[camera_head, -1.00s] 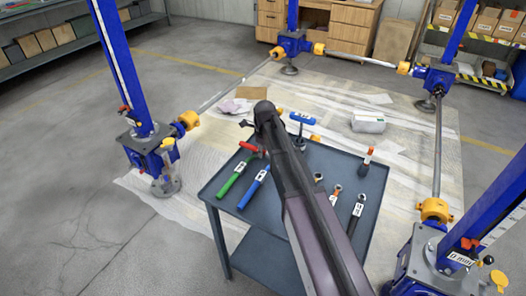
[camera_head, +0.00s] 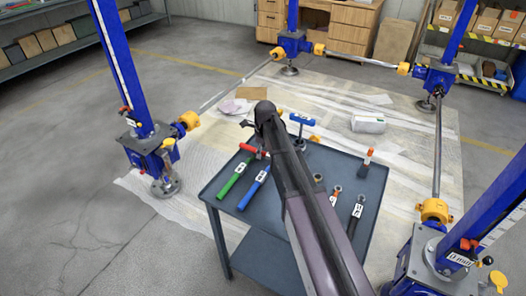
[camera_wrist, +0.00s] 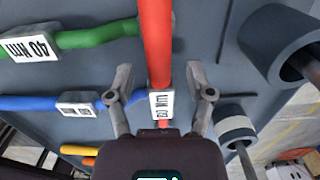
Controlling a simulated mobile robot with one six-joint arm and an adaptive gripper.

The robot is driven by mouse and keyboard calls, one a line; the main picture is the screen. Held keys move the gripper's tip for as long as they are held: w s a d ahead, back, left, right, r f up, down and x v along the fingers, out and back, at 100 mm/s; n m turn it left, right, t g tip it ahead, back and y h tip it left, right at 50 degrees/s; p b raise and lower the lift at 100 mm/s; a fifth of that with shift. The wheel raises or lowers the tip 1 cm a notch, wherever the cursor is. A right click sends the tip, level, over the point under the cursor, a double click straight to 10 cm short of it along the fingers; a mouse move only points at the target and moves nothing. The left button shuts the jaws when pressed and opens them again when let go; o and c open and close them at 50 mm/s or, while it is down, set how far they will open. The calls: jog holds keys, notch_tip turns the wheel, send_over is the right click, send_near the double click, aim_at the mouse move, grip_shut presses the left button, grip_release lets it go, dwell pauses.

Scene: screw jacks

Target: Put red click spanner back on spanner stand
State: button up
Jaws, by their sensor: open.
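The red click spanner (camera_head: 249,149) lies at the far side of the grey trolley top, partly hidden behind my arm. In the wrist view its red handle (camera_wrist: 156,40) runs down between my fingers, with a white label near its lower end. My gripper (camera_wrist: 160,78) is open, with one finger on each side of the handle and gaps between. In the head view my gripper's fingers are largely hidden by my arm. A blue T-handled tool (camera_head: 302,119) stands upright on a dark round base just right of my arm. I cannot tell which object is the spanner stand.
A green spanner (camera_head: 235,178) and a blue spanner (camera_head: 255,187) lie left of my arm on the trolley (camera_head: 215,192). Blue screw jack columns (camera_head: 122,62) surround the trolley.

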aim_at(266, 154)
notch_tip(266, 154, up, 12)
jog(key=p, duration=1.1)
jog(key=shift+s+d+p, duration=0.2)
jog(key=shift+s+p, duration=0.05)
jog(key=shift+p, duration=0.05)
jog(key=shift+s, duration=0.1)
dwell(0.4)
jog(key=s+d+n, duration=0.5)
jog(key=s+n, duration=0.6)
jog(key=n, duration=0.1)
jog(key=s+d+n, duration=0.5)
jog(key=s+n, duration=0.6)
jog(key=n, duration=0.1)
jog(key=shift+s+n, duration=0.25)
jog(key=shift+n, duration=0.15)
